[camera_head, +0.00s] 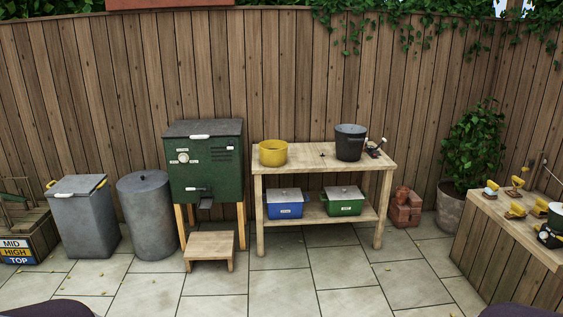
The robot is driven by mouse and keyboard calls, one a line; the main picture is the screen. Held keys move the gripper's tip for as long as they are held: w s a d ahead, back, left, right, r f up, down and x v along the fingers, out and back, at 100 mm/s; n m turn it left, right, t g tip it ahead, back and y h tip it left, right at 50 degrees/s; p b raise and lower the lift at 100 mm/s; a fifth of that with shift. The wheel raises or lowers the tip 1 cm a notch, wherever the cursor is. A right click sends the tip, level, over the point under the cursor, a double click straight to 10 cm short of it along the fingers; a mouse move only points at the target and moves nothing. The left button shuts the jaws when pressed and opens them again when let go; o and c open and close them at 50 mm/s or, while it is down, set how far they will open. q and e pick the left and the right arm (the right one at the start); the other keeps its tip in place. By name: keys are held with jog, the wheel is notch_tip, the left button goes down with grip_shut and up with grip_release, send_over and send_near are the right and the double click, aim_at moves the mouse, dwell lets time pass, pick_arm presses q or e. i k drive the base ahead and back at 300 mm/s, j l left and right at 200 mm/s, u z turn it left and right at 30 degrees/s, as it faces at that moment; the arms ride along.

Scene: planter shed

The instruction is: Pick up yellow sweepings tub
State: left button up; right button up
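The yellow tub (273,153) stands upright on the left end of the top of a wooden bench (322,158), against the back fence. It looks round and open at the top; what is inside cannot be made out. Neither of my grippers is in view. Only dark rounded shapes, probably mine, show at the bottom left and bottom right edges, and nothing touches the tub.
A black bucket (350,143) stands on the bench's right end. Blue (285,204) and green (343,201) lidded boxes sit on its lower shelf. A green cabinet (205,162) with a wooden step (209,250) stands left. The paved floor before the bench is clear.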

aim_at(273, 153)
jog(key=i, duration=3.15)
jog(key=i+z, duration=0.2)
jog(key=i, duration=0.2)
jog(key=i+j+z, duration=0.25)
jog(key=i, duration=0.2)
jog(key=i+j+z, duration=0.2)
jog(key=i, duration=0.2)
jog(key=i+j+z, duration=0.2)
jog(key=i, duration=0.2)
